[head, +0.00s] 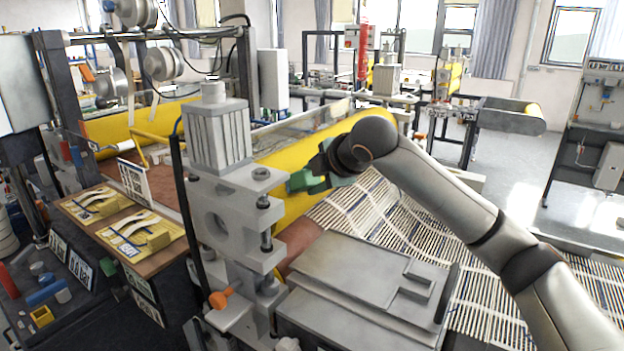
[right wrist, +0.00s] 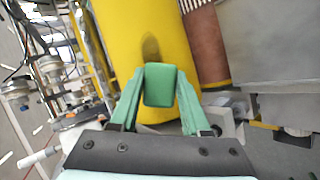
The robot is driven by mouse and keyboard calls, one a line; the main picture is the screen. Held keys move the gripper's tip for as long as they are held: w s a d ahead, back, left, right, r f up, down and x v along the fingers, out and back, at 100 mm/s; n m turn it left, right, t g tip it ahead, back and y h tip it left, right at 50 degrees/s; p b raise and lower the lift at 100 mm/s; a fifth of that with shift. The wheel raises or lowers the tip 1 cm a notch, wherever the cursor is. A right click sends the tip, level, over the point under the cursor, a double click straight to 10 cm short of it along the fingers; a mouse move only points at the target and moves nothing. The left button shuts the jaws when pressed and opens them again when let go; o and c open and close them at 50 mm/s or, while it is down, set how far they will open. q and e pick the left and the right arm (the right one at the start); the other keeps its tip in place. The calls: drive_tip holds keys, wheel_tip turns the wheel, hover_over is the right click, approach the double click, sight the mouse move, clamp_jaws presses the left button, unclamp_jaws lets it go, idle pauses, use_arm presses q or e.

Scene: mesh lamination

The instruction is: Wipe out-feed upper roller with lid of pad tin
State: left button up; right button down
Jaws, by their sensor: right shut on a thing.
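The out-feed upper roller (head: 285,158) is a long yellow cylinder behind the grey roller stand. It fills the middle of the right wrist view (right wrist: 122,45), where a dark smudge (right wrist: 150,48) shows on its surface. My right gripper (head: 304,181) is at the near part of the roller. Its green fingers are shut on a green block, which I take as the lid of the pad tin (right wrist: 159,85). The lid lies over the roller just short of the smudge; I cannot tell whether it touches. My left gripper is not in view.
The grey roller stand (head: 218,130) rises close left of my right gripper. A reddish-brown lower roller (head: 300,240) lies under the yellow one. A slatted mesh (head: 375,215) spreads right, behind a grey machine cover (head: 365,272).

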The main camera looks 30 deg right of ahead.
drive_tip(key=shift+w+d, duration=1.9)
drive_tip(key=shift+d, duration=1.25)
drive_tip(key=shift+s+a+f, duration=0.1)
drive_tip(key=shift+s+a, duration=0.6)
drive_tip(key=shift+a, duration=0.5)
drive_tip(key=shift+s+a+r, duration=0.1)
drive_tip(key=shift+s+a, duration=0.65)
drive_tip(key=shift+a, duration=0.45)
drive_tip(key=shift+s+a+f, duration=0.1)
drive_tip(key=shift+s+a, duration=0.6)
drive_tip(key=shift+a, duration=0.5)
drive_tip(key=s+d+r, duration=0.2)
drive_tip(key=s+r, duration=0.1)
drive_tip(key=s, duration=0.1)
drive_tip(key=shift+s+d+r, duration=0.15)
drive_tip(key=shift+d, duration=0.2)
drive_tip(key=shift+s+d+r, duration=0.35)
drive_tip(key=shift+s+r, duration=0.05)
drive_tip(key=shift+s, duration=0.15)
drive_tip(key=shift+s+d+r, duration=0.3)
drive_tip(key=shift+s+r, duration=0.05)
drive_tip(key=shift+s, duration=0.2)
